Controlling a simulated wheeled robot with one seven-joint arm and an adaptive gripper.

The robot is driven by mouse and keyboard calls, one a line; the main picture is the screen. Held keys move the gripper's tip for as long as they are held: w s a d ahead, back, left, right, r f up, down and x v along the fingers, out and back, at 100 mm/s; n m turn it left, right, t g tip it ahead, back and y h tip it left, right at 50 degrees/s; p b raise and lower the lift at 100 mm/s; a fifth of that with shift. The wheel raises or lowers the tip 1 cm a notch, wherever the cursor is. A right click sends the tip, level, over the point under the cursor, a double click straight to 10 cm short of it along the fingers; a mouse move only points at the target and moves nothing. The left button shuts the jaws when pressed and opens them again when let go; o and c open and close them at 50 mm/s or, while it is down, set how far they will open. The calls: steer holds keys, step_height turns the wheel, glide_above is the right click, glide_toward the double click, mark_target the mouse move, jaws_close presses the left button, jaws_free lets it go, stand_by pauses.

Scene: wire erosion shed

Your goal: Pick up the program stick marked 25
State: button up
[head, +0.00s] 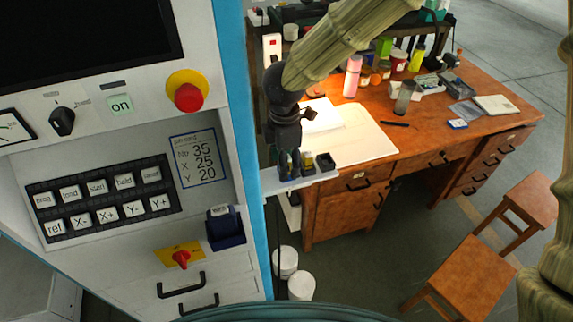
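My gripper (289,166) points down over a small white shelf (270,184) on the right side of the blue-edged machine. Small dark holders stand on this shelf. A yellowish piece (308,160) and a dark holder (325,161) show just right of my fingers. The marking 25 is not readable on any stick here. A dark blue holder (226,233) with a pale-topped piece (220,210) in it sits on the machine front.
A cluttered wooden desk (440,140) stands behind the shelf. Stools (463,283) are at right, white buckets (301,287) below the shelf.

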steer(key=c, duration=1.1)
